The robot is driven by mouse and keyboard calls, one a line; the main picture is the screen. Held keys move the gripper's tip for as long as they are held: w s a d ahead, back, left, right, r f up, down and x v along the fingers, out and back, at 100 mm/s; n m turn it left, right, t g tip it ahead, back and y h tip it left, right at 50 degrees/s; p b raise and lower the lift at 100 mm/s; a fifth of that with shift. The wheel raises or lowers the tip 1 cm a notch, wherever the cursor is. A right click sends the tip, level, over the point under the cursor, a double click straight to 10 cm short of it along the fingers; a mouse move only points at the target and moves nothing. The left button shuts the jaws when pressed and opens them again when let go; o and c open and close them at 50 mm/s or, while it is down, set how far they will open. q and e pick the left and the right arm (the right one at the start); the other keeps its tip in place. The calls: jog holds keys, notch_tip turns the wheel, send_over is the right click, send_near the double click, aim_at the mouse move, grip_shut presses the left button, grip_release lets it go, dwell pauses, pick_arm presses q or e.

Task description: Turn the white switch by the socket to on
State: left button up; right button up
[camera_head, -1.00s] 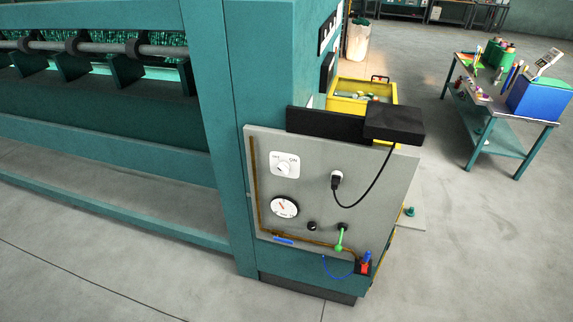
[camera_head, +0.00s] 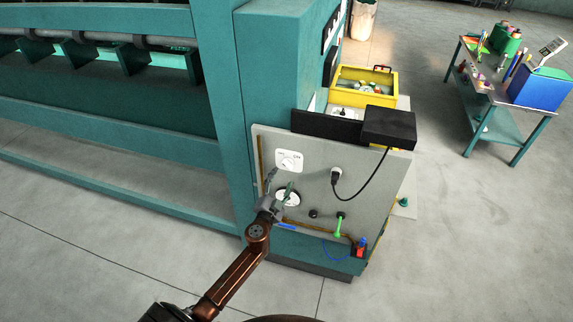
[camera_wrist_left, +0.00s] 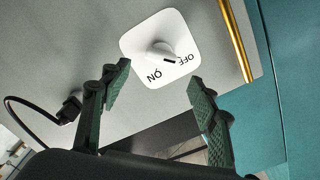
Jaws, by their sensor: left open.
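The white switch (camera_head: 288,160) is a square plate with a round knob on the grey panel (camera_head: 325,180). In the left wrist view the switch (camera_wrist_left: 158,50) appears upside down, with ON and OFF printed on it. The dark mark on its knob lies toward OFF. The black plug in the socket (camera_head: 336,174) is right of the switch. My left gripper (camera_head: 280,184) is open and empty in front of the panel, just below the switch. In the left wrist view its fingers (camera_wrist_left: 160,92) are spread apart, not touching the knob. My right gripper is out of view.
A white dial (camera_head: 288,198) sits below the switch, partly behind my left gripper. A green lever (camera_head: 338,225) and a black knob (camera_head: 314,214) are lower on the panel. A black box (camera_head: 389,127) juts out above, with a cable hanging to the plug.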

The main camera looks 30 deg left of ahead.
aim_at(287, 167)
pick_arm(q)
jog(key=x, duration=0.6)
jog(key=shift+w, duration=0.15)
jog(key=shift+w+a, duration=0.15)
jog(key=shift+w, duration=0.45)
jog(key=shift+c, duration=0.4)
jog(key=c, duration=0.9)
jog(key=shift+a, duration=0.15)
jog(key=shift+c, duration=0.9)
